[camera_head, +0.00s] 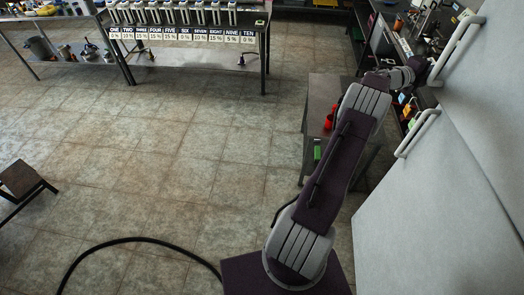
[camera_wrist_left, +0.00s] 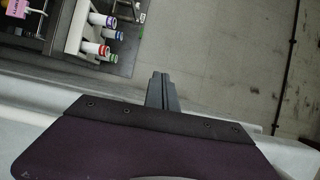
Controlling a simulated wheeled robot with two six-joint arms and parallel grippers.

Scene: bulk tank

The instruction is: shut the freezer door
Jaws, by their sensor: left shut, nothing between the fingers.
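The freezer is a large pale grey body at the right of the head view. It shows two big panels, an upper one (camera_head: 495,95) and a lower one (camera_head: 430,215), with a long slanting edge between them. A white bar handle (camera_head: 457,46) is on the upper panel and another white handle (camera_head: 417,132) on the lower. I cannot tell how far either panel stands open. My left gripper (camera_head: 420,66) is near the upper handle, small and partly lost against the clutter behind. In the left wrist view its fingers (camera_wrist_left: 161,77) are shut and empty, with a pale surface (camera_wrist_left: 35,105) behind them. My right gripper is out of view.
A dark bench (camera_head: 320,100) with red and green items stands beside my left arm. A cluttered counter (camera_head: 408,50) lies beyond the freezer. A table with numbered labels (camera_head: 180,33) is at the back. A stool (camera_head: 20,180) stands left; the middle floor is clear.

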